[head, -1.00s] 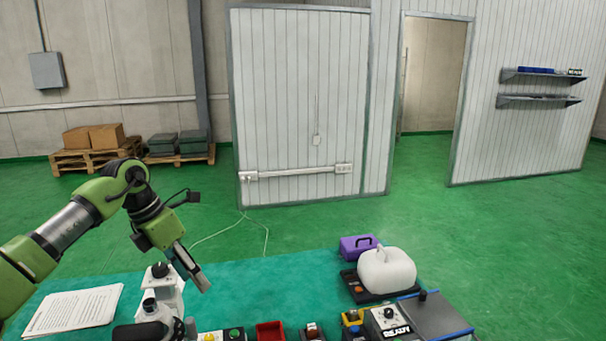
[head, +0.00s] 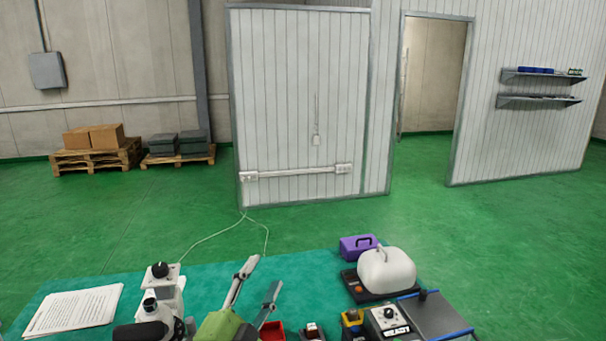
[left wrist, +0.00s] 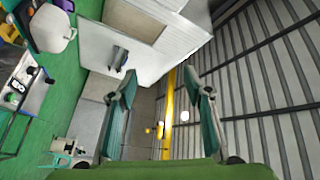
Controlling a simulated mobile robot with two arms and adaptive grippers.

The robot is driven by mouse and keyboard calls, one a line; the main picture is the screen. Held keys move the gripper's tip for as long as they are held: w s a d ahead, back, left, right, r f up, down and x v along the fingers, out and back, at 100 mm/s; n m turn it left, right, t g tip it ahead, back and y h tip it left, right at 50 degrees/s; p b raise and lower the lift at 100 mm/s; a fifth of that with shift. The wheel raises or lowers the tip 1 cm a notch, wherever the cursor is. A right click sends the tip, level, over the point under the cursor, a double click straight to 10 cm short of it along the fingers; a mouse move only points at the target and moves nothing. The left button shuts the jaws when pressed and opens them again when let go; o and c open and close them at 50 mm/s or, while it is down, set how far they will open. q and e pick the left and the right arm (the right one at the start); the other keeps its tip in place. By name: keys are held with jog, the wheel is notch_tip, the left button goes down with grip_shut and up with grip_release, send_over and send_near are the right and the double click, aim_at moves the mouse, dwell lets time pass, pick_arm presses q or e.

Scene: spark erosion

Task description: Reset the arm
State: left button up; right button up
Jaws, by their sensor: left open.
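My left gripper (head: 259,279) is low in the middle of the head view, over the teal table (head: 210,278). Its two fingers point upward and stand well apart, with nothing between them. The left wrist view also shows my left gripper (left wrist: 160,85) with spread, empty fingers, and beyond them lie the wall and ceiling. The rest of my left arm is below the frame in the head view. My right gripper is not in either current view.
A white microscope (head: 166,293) stands left of my gripper, with papers (head: 73,307) farther left. A red bin (head: 272,331) is close at the right. A white rounded device (head: 386,271) and a purple case (head: 358,246) are farther right. Green floor lies behind the table.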

pick_arm(q)
jog(key=s+a+f+n+g+y, duration=0.3)
jog(key=s+a+f+n+g, duration=0.15)
jog(key=s+f, duration=0.4)
jog(key=s+a+f+n+g+y, duration=0.35)
jog(key=s+a+f+n, duration=0.2)
jog(key=f, duration=0.55)
jog(key=s+a+f+n+g, duration=0.15)
jog(key=s+f+g, duration=0.3)
jog(key=s, duration=0.65)
jog(key=s+a+f+n+g, duration=0.1)
jog(key=s+f+n+g, duration=0.15)
jog(key=s+f, duration=0.55)
jog(key=s+f+m+g+b, duration=0.1)
jog(key=s+f+b, duration=0.1)
jog(key=f, duration=1.2)
jog(key=s+f+g+b, duration=0.1)
jog(key=s+f+b, duration=0.15)
jog(key=f, duration=1.25)
jog(key=s+a+f+g+b, duration=0.1)
jog(key=s+a+f+b, duration=0.1)
jog(key=s+f, duration=1.4)
notch_tip(320, 180, down, 2)
jog(key=shift+s+a+f+b, duration=0.1)
jog(key=shift+s+a+b, duration=0.15)
jog(key=shift+b, duration=0.55)
jog(key=shift+w, duration=0.1)
